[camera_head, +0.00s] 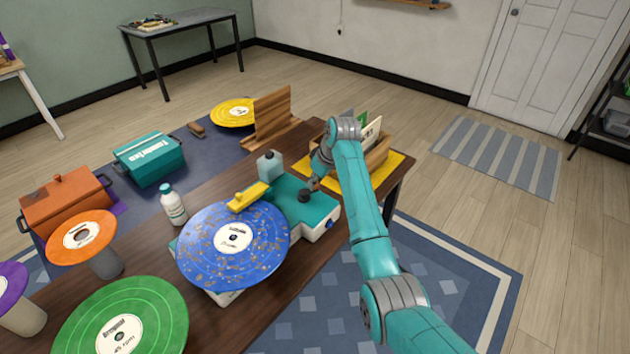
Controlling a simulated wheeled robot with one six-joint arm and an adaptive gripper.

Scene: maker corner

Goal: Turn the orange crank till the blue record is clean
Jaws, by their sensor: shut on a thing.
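The blue record (233,245) lies on the teal cleaning machine (318,208), with brown-gold specks of dirt over its surface and a white label in the middle. A yellow arm (248,197) reaches over the record's far edge. My gripper (309,187) is at the machine's top right, shut on a dark knob (304,196). The fingers are small and partly hidden here. No orange crank shows clearly; my wrist and arm cover part of the machine's far right side.
A green record (121,320) and an orange record (83,236) sit on stands at left. A white bottle (173,205) stands left of the machine. A yellow mat (396,161) with a wooden record crate (378,151) lies behind my arm.

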